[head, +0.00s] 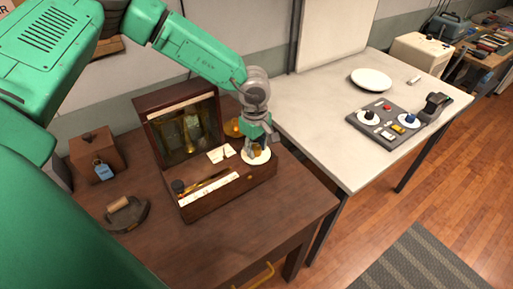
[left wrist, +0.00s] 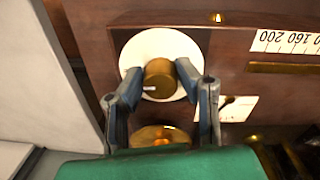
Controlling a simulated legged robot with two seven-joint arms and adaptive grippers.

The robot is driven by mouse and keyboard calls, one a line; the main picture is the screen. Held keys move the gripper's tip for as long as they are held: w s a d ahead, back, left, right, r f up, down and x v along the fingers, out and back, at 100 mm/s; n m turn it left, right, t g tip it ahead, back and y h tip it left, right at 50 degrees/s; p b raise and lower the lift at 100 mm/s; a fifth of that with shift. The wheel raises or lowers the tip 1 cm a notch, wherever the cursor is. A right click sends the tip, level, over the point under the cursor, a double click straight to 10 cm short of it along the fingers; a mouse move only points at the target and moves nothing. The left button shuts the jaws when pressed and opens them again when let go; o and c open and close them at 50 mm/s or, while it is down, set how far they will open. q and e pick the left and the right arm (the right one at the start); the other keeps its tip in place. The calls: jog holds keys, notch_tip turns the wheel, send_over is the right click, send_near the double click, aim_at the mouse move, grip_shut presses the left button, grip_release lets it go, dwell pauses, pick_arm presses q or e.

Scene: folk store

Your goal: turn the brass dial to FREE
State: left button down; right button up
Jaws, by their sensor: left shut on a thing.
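The brass dial (left wrist: 159,79) is a short round knob on a white disc (left wrist: 186,47) set in the wooden box (head: 229,196). A small white mark shows at the knob's left edge in the left wrist view; I can read no lettering on the disc. My left gripper (left wrist: 158,75) has one finger on each side of the knob and is shut on it. In the head view my left gripper (head: 257,148) reaches down onto the dial at the box's right end, and its fingers partly hide the knob. My right gripper is in neither view.
A wooden block with a blue padlock (head: 102,168) and a wooden-handled tool (head: 127,213) lie left. A pale table (head: 330,130) holds a plate (head: 371,79) and control panel (head: 385,128).

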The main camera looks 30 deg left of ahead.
aim_at(256, 147)
pick_arm(q)
jog(key=shift+w+r, duration=0.15)
jog(key=shift+w, duration=0.05)
jog(key=c, duration=1.2)
grip_release()
jog(key=r, duration=1.1)
jog(key=shift+s+a+r, duration=0.1)
jog(key=shift+s+r, duration=0.1)
jog(key=shift+r, duration=0.1)
